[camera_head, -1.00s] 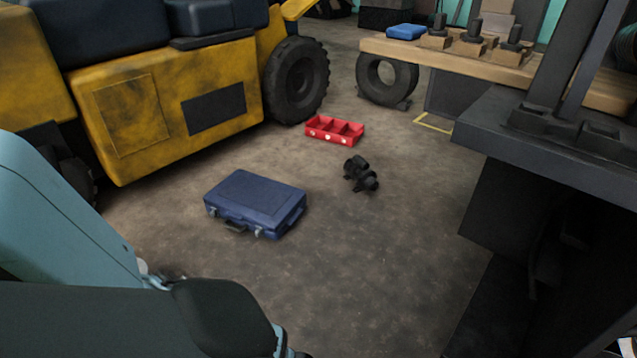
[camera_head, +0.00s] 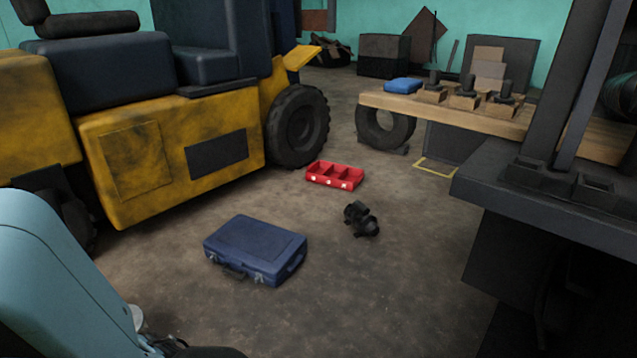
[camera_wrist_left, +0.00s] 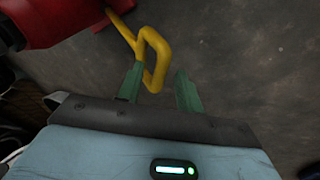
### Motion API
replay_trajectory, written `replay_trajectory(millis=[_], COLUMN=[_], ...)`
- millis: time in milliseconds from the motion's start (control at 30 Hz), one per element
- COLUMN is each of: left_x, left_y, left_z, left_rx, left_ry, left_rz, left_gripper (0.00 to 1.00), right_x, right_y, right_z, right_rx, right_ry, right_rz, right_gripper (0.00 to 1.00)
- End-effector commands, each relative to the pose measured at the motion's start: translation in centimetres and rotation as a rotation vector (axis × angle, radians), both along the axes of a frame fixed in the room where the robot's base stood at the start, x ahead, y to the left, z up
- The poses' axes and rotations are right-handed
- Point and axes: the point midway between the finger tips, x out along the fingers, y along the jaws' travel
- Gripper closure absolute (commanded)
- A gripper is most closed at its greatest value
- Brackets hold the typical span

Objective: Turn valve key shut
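In the left wrist view a yellow looped handle (camera_wrist_left: 154,58), which looks like the valve key, sticks out from a red body (camera_wrist_left: 62,22) at the upper left. My left gripper (camera_wrist_left: 160,78) is open, with its two green fingers apart. The yellow loop reaches down between the fingers, close to the left finger; I cannot tell whether it touches. The valve key does not show in the head view, where only part of my left arm shows at the lower left. My right gripper is not in view.
A yellow forklift (camera_head: 170,150) stands at the left. On the floor are a blue case (camera_head: 255,248), a red tray (camera_head: 335,175) and a dark fitting (camera_head: 361,219). A wooden bench (camera_head: 545,125) and a dark machine (camera_head: 560,200) stand at the right.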

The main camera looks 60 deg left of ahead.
Motion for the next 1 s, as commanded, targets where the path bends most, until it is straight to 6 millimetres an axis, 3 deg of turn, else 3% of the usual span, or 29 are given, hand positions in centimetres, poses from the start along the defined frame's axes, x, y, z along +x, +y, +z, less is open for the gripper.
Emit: replay_trajectory(millis=[500,1000], left_x=[-1.2,-1.5], left_y=[1.8,2.1], left_z=[6.7,7.5], left_rx=[0.000,0.000], left_ry=[-0.002,0.000], left_rz=[0.000,0.000], left_gripper=[0.64,0.64], right_x=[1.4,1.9], right_y=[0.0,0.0], right_z=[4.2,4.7], right_rx=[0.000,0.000], right_ry=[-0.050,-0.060], right_rz=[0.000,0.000], right_gripper=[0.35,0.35])
